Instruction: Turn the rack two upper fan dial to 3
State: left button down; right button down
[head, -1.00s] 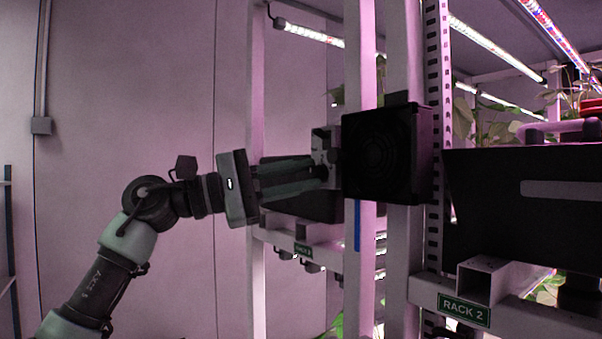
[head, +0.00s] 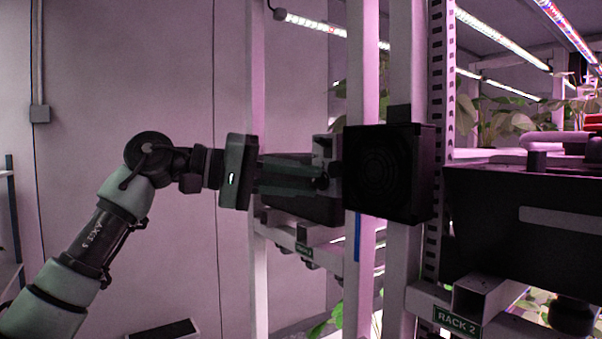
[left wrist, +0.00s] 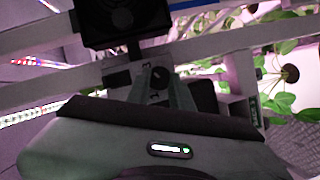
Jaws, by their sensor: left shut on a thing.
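The black fan box (head: 388,172) is mounted on the white upright of rack two, above the green RACK 2 label (head: 457,321). Left of the fan is a light grey dial plate (head: 325,150). My left gripper (head: 320,182) comes in from the left with its fingers at this plate. In the left wrist view, the fingers (left wrist: 161,84) are closed around a small dark round dial (left wrist: 159,75) on the plate, below the fan box (left wrist: 124,18). Marks show on the plate, but the dial's setting is too small to read. My right gripper is not in view.
White rack posts (head: 404,60) stand beside the fan. A black trough (head: 530,215) with plants fills the right. A light strip (head: 310,24) hangs at the upper left of the rack. The left side by the wall is open.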

pick_arm(q)
jog(key=shift+m, duration=0.5)
jog(key=shift+p, duration=0.3)
jog(key=c, duration=1.3)
grip_release()
jog(key=shift+o, duration=0.2)
jog(key=shift+a, duration=0.3)
jog(key=b+v, duration=0.3)
jog(key=v, duration=0.4)
jog(key=shift+s+r, duration=0.15)
jog(key=shift+r, duration=0.1)
